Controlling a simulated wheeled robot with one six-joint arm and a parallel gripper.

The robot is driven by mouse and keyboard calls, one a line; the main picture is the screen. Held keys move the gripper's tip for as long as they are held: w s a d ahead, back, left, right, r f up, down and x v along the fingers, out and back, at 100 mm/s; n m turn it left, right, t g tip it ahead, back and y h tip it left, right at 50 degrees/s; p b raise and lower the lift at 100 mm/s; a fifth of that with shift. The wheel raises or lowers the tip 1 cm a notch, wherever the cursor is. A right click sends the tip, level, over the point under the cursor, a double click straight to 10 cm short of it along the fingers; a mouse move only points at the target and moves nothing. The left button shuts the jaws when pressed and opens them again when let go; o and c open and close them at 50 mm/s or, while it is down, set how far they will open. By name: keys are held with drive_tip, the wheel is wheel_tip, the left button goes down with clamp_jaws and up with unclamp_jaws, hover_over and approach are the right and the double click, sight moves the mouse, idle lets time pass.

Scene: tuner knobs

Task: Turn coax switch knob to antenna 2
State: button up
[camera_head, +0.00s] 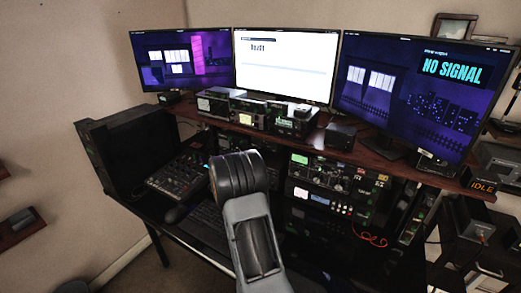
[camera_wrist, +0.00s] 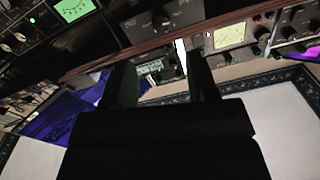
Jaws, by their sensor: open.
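In the wrist view a dark box with a round black knob (camera_wrist: 161,18) on its face is at the top centre, beyond the fingertips. It looks like the coax switch, but its markings are too small to read. My gripper (camera_wrist: 160,68) is open, with its two dark fingers apart and nothing between them. The fingertips are apart from the knob. In the head view a small black box (camera_head: 340,136) stands on the desk shelf below the right monitor and may be the same switch. My arm hides the gripper in the head view.
Several radio units (camera_head: 245,110) stand on the shelf left of the black box. A rack of equipment (camera_head: 325,195) with knobs and an orange cable is below. A mixer (camera_head: 178,178) and a keyboard (camera_head: 205,225) lie on the lower desk. Monitors (camera_head: 420,95) stand behind.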

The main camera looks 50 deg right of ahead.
sight(261, 149)
drive_tip(key=p+x, duration=0.2)
drive_tip(key=x, duration=0.8)
drive_tip(key=shift+c, duration=0.4)
drive_tip(key=c, duration=0.8)
drive_tip(key=shift+f, duration=0.1)
drive_tip(key=shift+c, duration=0.2)
drive_tip(key=shift+b, duration=0.55)
drive_tip(key=m+b, duration=1.6)
drive_tip(key=b, duration=0.3)
drive_tip(key=shift+g, duration=0.3)
